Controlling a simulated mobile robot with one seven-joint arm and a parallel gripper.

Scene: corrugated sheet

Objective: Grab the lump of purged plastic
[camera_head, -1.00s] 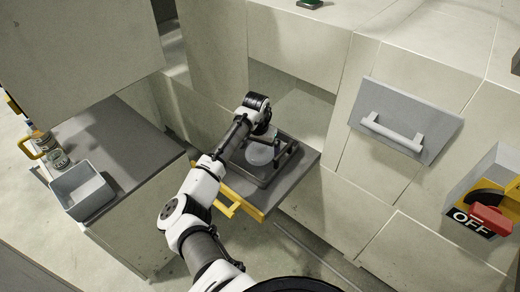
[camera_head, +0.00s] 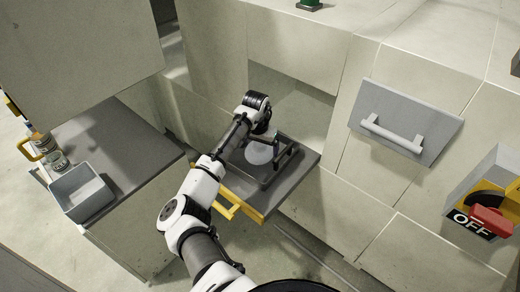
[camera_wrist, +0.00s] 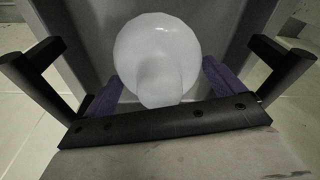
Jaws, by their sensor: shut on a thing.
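The lump of purged plastic (camera_wrist: 157,55) is white and rounded, with a smaller knob toward my gripper. In the wrist view it sits between the purple-padded fingers of my gripper (camera_wrist: 160,88), which is shut on it. In the head view the lump (camera_head: 259,153) shows as a pale round shape over the grey pull-out tray (camera_head: 290,190). My gripper (camera_head: 272,160) is low over that tray, partly hidden by my wrist. I cannot tell whether the lump touches the tray.
The tray has a yellow front handle (camera_head: 228,206) and sits in an opening of the beige machine. A grey bin (camera_head: 80,192) and jars (camera_head: 55,160) stand on the left bench. A red OFF switch (camera_head: 491,221) and a handled panel (camera_head: 405,118) are at right.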

